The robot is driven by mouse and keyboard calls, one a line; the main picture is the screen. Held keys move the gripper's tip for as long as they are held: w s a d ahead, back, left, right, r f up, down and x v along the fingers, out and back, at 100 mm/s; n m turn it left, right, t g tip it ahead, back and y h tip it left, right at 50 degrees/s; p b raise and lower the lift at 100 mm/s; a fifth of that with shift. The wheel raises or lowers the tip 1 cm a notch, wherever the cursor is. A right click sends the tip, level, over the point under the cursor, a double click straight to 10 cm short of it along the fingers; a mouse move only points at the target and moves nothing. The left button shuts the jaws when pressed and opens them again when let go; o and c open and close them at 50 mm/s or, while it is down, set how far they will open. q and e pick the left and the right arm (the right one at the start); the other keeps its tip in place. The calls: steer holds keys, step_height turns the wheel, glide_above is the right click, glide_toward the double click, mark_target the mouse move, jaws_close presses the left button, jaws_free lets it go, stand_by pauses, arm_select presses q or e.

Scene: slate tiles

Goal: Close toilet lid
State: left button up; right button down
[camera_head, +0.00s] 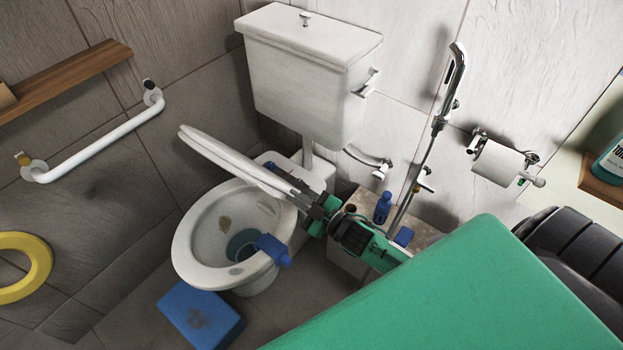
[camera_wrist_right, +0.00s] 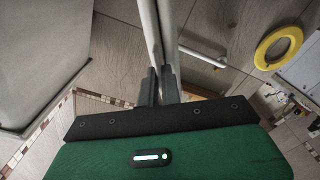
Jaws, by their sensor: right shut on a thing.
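The white toilet (camera_head: 190,250) stands against the back wall, with its bowl uncovered. Its white lid (camera_head: 225,155) is raised and tilted above the bowl, seen nearly edge-on, and looks like two thin layers. My right gripper (camera_head: 312,205) is shut on the lid's edge at its right end, near the hinge side. In the right wrist view, the lid (camera_wrist_right: 158,35) runs upward from between the two dark fingers (camera_wrist_right: 160,88). The fingers hide the gripped part. My left gripper is in neither view.
A cistern (camera_head: 300,80) stands behind the bowl. A blue object (camera_head: 272,250) lies over the bowl's front right rim. A blue box (camera_head: 200,315) is on the floor. A blue bottle (camera_head: 383,208) stands on a ledge beside my right gripper, near a hand shower (camera_head: 456,65).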

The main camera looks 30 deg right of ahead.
arm_select(q)
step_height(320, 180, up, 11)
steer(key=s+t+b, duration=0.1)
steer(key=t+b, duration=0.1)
steer(key=b, duration=0.4)
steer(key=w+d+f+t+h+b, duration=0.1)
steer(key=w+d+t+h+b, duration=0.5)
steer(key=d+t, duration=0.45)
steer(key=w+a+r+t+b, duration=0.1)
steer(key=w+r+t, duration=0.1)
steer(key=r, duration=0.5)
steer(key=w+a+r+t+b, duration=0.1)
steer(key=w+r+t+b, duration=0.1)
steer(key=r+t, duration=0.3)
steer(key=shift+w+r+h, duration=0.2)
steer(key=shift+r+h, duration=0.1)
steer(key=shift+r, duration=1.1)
arm_select(e)
steer(key=s+a+f+n, duration=0.2)
steer(key=a+f+n, duration=0.3)
steer(key=f, duration=0.5)
steer(key=s+a+f+n, duration=0.3)
steer(key=a+f+n, duration=0.3)
steer(key=f, duration=0.5)
steer(key=shift+a+f+n, duration=0.2)
steer(key=shift+f+n, duration=0.05)
steer(key=shift+n, duration=0.25)
